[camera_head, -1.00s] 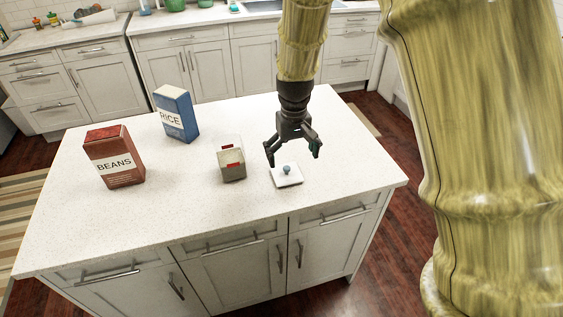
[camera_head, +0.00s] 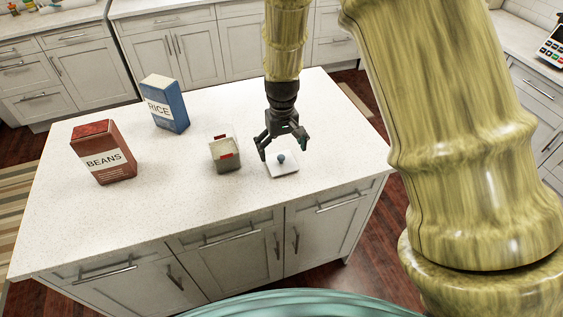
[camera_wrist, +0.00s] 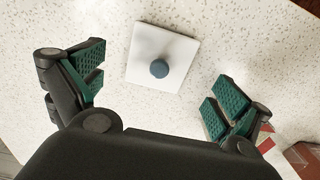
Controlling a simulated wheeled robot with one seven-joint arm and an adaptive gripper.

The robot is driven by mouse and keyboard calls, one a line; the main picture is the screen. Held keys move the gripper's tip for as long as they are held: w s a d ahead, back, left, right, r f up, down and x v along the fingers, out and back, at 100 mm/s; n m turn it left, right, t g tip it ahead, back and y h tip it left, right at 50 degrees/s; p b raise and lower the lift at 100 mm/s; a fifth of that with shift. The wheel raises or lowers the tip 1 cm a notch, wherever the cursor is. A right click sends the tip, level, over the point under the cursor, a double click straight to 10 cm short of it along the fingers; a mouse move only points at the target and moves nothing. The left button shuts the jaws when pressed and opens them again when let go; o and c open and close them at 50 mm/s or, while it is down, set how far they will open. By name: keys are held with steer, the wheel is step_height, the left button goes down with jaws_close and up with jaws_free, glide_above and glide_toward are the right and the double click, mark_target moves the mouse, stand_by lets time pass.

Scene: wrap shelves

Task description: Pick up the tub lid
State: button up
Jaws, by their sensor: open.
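The tub lid (camera_head: 284,168) is a flat white square with a round blue-grey knob (camera_head: 281,157) on top. It lies on the white island top, and its plate (camera_wrist: 148,51) and knob (camera_wrist: 159,68) also show in the wrist view. My gripper (camera_head: 283,149) is open and empty, pointing down just above and around the lid in the head view. In the wrist view my fingers (camera_wrist: 158,92) are spread wide, with the lid between and slightly beyond them. A small open grey-white tub (camera_head: 224,157) with red marks stands left of the lid.
A red BEANS box (camera_head: 104,152) stands at the left of the island (camera_head: 170,205), and a blue RICE box (camera_head: 165,104) stands farther back. The island top right of the lid is clear. Cabinets line the back wall.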

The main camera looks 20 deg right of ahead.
mark_target(281, 156)
steer(key=shift+w+f+p, duration=0.15)
steer(key=shift+f+p, duration=0.3)
steer(key=shift+f, duration=0.25)
steer(key=shift+w+f+p, duration=0.1)
steer(key=shift+f+p, duration=0.35)
steer(key=shift+f, duration=0.25)
steer(key=shift+f+p, duration=0.3)
steer(key=shift+f, duration=0.85)
steer(key=shift+c, duration=0.2)
steer(key=c, duration=0.8)
